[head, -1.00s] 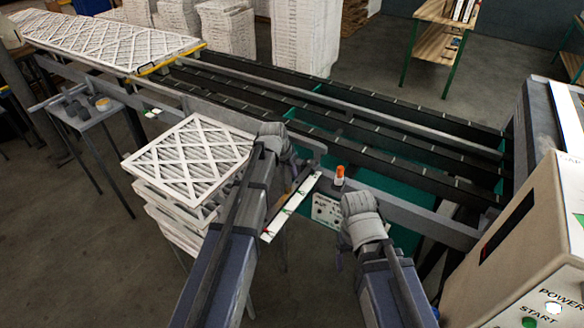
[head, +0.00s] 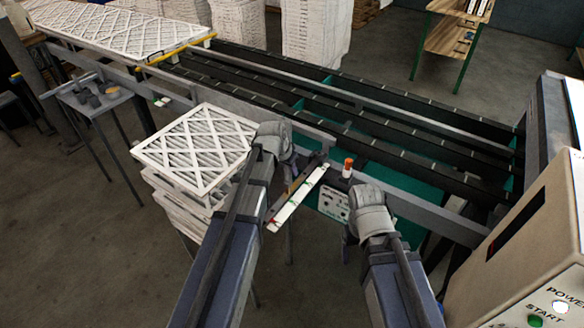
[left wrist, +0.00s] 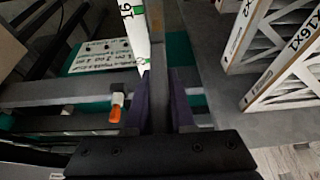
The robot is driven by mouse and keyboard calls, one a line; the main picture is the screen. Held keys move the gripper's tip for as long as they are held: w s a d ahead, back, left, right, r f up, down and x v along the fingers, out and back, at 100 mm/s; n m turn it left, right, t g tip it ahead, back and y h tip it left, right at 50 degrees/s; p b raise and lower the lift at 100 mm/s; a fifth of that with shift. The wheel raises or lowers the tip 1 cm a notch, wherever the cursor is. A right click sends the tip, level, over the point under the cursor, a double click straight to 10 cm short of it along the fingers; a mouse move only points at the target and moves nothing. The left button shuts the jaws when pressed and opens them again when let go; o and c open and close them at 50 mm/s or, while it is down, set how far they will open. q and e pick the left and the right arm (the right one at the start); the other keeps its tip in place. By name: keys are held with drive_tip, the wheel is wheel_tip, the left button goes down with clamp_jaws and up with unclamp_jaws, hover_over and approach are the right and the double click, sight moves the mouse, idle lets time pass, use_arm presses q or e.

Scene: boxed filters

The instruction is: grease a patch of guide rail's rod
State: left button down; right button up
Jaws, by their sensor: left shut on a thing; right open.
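My left gripper (head: 286,152) is shut on a dark grey bar (left wrist: 159,55), which stands between its purple fingers (left wrist: 181,108) in the left wrist view. A white strip with green and red marks (head: 297,198) lies beside the bar; whether they are joined is unclear. My right gripper (head: 356,214) is open at the near side of the conveyor; its fingertips are mostly hidden. A small white tube with an orange cap (head: 348,168) stands upright on the near frame, between the two grippers and apart from both. A light grey rail (head: 400,108) runs along the conveyor. I cannot tell which part is the rod.
White-framed filters (head: 195,150) are stacked left of my left arm. The conveyor's dark belts (head: 430,145) lie behind the grippers. A beige machine with START and POWER buttons (head: 530,240) stands at the right. A small table (head: 98,105) stands at the left.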

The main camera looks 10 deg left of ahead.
sight(287, 178)
use_arm(q)
drive_tip(key=shift+s+a, duration=0.3)
drive_tip(key=shift+s, duration=0.55)
drive_tip(key=shift+s+a, duration=0.25)
drive_tip(key=shift+s, duration=0.55)
drive_tip(key=shift+w, duration=0.1)
drive_tip(key=shift+w+d, duration=0.2)
drive_tip(key=shift+w, duration=0.45)
drive_tip(key=shift+w+d, duration=0.25)
drive_tip(key=shift+w, duration=0.35)
drive_tip(key=shift+w+d, duration=0.2)
drive_tip(key=shift+w, duration=0.45)
drive_tip(key=w, duration=0.1)
drive_tip(key=w+d, duration=0.1)
drive_tip(key=w, duration=0.1)
drive_tip(key=shift+w+d, duration=0.15)
drive_tip(key=shift+w, duration=0.15)
drive_tip(key=shift+w, duration=0.1)
